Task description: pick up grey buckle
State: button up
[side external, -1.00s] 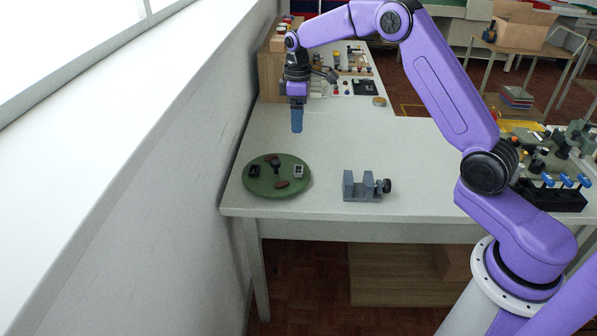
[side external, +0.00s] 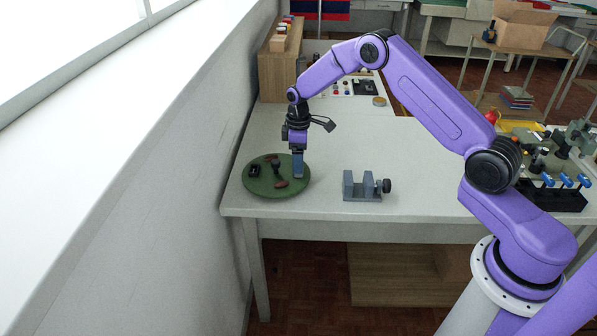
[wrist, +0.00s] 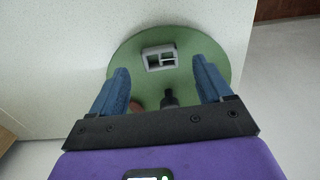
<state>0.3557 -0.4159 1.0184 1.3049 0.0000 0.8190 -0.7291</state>
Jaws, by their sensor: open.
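The grey buckle (wrist: 160,57) is a small rectangular frame with a crossbar, lying on a round green tray (wrist: 203,48). In the wrist view it lies between and a little beyond my open fingertips, and it is not touched by either. My gripper (side external: 298,174), with blue fingers, is low over the right side of the tray (side external: 262,190) in the side external view and hides the buckle there. My gripper (wrist: 160,72) is empty.
A black buckle (side external: 254,170), a dark upright piece (side external: 277,168) and brown oval pieces (side external: 281,184) share the tray. A grey vise (side external: 362,187) stands to the right on the white table. The wall is close on the left.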

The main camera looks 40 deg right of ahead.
jog(key=shift+f, duration=1.6)
jog(key=c, duration=1.1)
jog(key=shift+r, duration=0.15)
